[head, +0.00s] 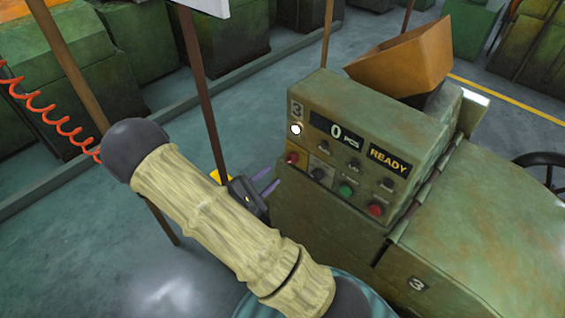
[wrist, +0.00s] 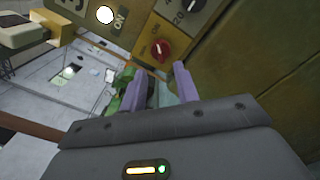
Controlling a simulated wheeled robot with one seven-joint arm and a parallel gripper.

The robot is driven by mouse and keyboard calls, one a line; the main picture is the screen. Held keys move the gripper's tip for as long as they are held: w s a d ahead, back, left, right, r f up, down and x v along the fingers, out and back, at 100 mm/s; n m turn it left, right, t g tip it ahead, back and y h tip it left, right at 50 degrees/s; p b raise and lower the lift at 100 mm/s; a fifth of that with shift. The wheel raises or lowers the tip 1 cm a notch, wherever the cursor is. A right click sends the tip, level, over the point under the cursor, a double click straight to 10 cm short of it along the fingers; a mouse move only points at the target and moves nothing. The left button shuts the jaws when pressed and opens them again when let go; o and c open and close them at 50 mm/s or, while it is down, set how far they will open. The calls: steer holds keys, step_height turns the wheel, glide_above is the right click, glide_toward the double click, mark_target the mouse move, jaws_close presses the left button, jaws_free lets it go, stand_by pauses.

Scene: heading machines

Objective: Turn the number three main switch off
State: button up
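The number three machine's control box (head: 345,205) carries a "3" plate, a bright white lamp (head: 296,128), a display reading 0 PCS and a READY sign. Its red rotary main switch (head: 292,158) is at the panel's lower left, below the lamp. My gripper (head: 273,178) is left of the box, just short of the switch. In the wrist view its purple fingers (wrist: 158,72) are apart and empty, with the switch just beyond them.
A black knob (head: 318,174), a green button (head: 346,189) and a red button (head: 376,209) sit right of the switch. An orange hopper (head: 405,62) stands behind the box. A thin brown post (head: 205,95) rises behind my arm. Open floor lies to the left.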

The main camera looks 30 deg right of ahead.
mark_target(288, 162)
steer(key=p+x, duration=0.1)
steer(key=x, duration=0.5)
steer(key=shift+d+p, duration=0.15)
steer(key=shift+p, duration=0.15)
jaws_close()
